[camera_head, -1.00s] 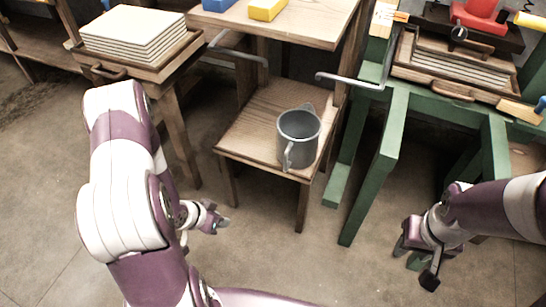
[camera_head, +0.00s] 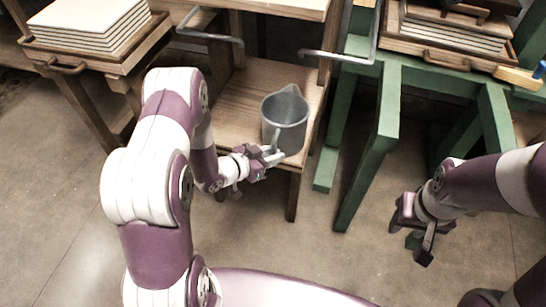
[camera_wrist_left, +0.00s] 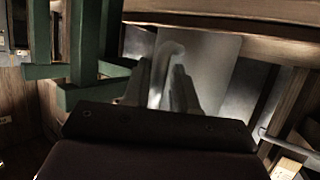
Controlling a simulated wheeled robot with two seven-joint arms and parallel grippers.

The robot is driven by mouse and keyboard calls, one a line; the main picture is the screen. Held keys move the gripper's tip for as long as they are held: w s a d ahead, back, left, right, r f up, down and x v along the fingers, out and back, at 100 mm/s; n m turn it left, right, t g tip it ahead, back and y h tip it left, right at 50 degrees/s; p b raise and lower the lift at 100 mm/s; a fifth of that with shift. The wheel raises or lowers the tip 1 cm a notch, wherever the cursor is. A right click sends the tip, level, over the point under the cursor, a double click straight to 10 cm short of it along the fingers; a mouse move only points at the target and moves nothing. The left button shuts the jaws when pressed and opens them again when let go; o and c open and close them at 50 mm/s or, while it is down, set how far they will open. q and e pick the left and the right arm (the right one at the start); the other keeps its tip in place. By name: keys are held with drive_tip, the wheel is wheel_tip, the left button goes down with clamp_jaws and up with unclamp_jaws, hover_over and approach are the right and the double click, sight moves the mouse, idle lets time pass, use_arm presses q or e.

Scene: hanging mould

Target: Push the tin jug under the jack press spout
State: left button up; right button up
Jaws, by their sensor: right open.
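The grey tin jug (camera_head: 285,122) stands upright on the low wooden shelf (camera_head: 240,110), its handle facing me. My left gripper (camera_head: 272,155) is at the handle, low at the jug's near side. In the left wrist view its two fingers (camera_wrist_left: 164,90) are apart, one on each side of the light handle (camera_wrist_left: 171,52), with the jug body (camera_wrist_left: 205,65) behind. I cannot tell whether they press on it. My right gripper (camera_head: 417,240) hangs open and empty over the floor at the right. I cannot make out the press spout.
A green frame (camera_head: 385,115) with legs stands right of the shelf and carries a wooden tray (camera_head: 455,50). Grey bar handles (camera_head: 335,57) jut out above the jug. A stack of pale boards (camera_head: 88,20) lies at the upper left. The floor in front is clear.

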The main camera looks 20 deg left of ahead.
sight(284, 109)
use_arm(q)
drive_tip(key=shift+w+d+f, duration=0.15)
drive_tip(key=shift+w+d, duration=0.1)
drive_tip(key=shift+w, duration=0.05)
clamp_jaws()
drive_tip(key=w+b, duration=0.3)
drive_tip(key=w, duration=1.5)
drive_tip(key=shift+w+d, duration=0.15)
drive_tip(key=shift+w, duration=0.2)
drive_tip(key=shift+o, duration=2)
unclamp_jaws()
